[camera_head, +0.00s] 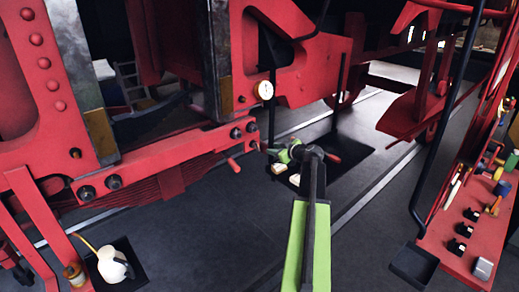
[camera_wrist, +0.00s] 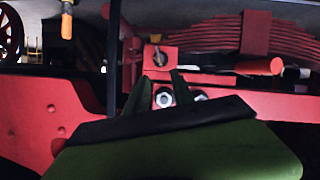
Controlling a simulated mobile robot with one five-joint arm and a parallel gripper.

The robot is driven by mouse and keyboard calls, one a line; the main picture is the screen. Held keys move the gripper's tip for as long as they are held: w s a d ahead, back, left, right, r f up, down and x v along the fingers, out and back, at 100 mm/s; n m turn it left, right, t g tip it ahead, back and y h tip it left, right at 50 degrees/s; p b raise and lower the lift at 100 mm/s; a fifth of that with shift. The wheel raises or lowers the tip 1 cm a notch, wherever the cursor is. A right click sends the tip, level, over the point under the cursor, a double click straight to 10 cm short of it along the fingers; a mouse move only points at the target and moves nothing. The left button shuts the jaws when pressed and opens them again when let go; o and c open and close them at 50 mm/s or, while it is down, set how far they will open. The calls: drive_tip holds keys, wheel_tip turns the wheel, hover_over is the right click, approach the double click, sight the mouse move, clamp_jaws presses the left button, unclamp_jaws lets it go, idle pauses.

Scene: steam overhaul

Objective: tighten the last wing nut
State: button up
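My gripper (camera_head: 277,152) is at the end of the green arm, in front of the red locomotive frame. In the wrist view its two dark fingers (camera_wrist: 158,88) stand apart with nothing visibly held between them. Beyond them, a bright hex nut (camera_wrist: 163,98) shows in the gap and a second hex nut (camera_wrist: 199,97) sits just right of the right finger. A small brass-coloured piece (camera_wrist: 160,57), possibly the wing nut, sits on a red plate above the fingertips. I cannot make out its wings. In the head view no wing nut is clearly distinguishable.
Leaf springs (camera_head: 150,190) hang under the red beam (camera_head: 165,152). A red handle (camera_head: 234,165) juts out left of my gripper. A white oil can (camera_head: 112,264) stands at lower left. A red tool shelf (camera_head: 455,250) lies at right. The dark floor (camera_head: 215,235) between is clear.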

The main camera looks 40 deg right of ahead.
sight(258, 146)
drive_tip(key=b+x, duration=0.4)
drive_tip(key=x, duration=0.9)
drive_tip(key=shift+d+f, duration=0.15)
drive_tip(key=shift+f, duration=0.05)
clamp_jaws()
